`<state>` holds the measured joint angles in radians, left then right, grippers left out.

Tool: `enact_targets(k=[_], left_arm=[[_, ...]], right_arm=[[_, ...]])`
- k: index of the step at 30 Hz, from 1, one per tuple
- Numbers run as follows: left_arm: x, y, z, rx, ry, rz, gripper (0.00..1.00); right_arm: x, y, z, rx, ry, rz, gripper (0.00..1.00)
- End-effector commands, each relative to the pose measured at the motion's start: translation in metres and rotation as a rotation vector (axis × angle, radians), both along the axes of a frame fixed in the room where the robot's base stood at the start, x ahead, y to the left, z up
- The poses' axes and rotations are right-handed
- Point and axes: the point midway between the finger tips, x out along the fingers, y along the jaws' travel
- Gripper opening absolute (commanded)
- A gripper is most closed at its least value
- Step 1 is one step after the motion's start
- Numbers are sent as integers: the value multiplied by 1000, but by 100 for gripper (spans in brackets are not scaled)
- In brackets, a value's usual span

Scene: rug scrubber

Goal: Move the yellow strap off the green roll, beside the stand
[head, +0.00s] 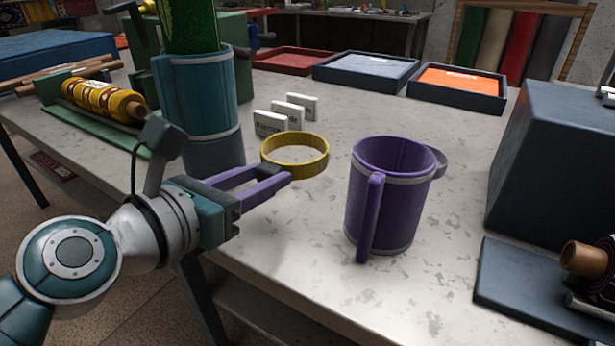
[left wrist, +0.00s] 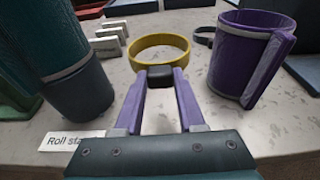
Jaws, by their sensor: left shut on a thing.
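The yellow strap (head: 322,160) is a closed ring, roughly level, beside the teal stand (head: 195,95) and off the green roll (head: 187,22). The roll stands upright in the stand. My left gripper (head: 287,177) is shut on the strap's dark tab (left wrist: 160,76), with the yellow ring (left wrist: 137,62) just beyond the fingertips. I cannot tell whether the strap touches the table. The stand also shows at the left of the left wrist view (left wrist: 82,92). My right gripper is not in view.
A purple container (head: 400,205) stands right of the strap. White label cards (head: 272,124) stand behind it. A dark block (head: 555,165) is at right.

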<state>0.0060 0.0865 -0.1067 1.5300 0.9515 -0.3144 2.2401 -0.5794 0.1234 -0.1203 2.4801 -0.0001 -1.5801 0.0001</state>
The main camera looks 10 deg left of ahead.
Motion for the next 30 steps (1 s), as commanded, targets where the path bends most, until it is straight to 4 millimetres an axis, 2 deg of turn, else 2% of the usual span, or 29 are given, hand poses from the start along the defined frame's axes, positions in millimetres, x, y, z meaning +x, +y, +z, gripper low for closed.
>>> enact_targets(k=[1, 7, 14, 22, 27, 28, 30], left_arm=[[0, 0, -13, 2, 0, 0, 0], [0, 0, -24, 1, -1, 0, 0], [0, 0, -62, 2, -1, -1, 0], [0, 0, -60, -1, -1, 0, 0], [0, 0, -66, -1, 0, 0, 0], [0, 0, -64, 0, 0, 0, 42], [0, 0, -64, 0, 0, 0, 50]], right_arm=[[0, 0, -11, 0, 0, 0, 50], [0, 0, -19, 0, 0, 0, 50], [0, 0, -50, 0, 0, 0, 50], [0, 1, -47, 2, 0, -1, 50], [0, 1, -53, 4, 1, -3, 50], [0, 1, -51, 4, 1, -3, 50], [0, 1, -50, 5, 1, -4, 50]])
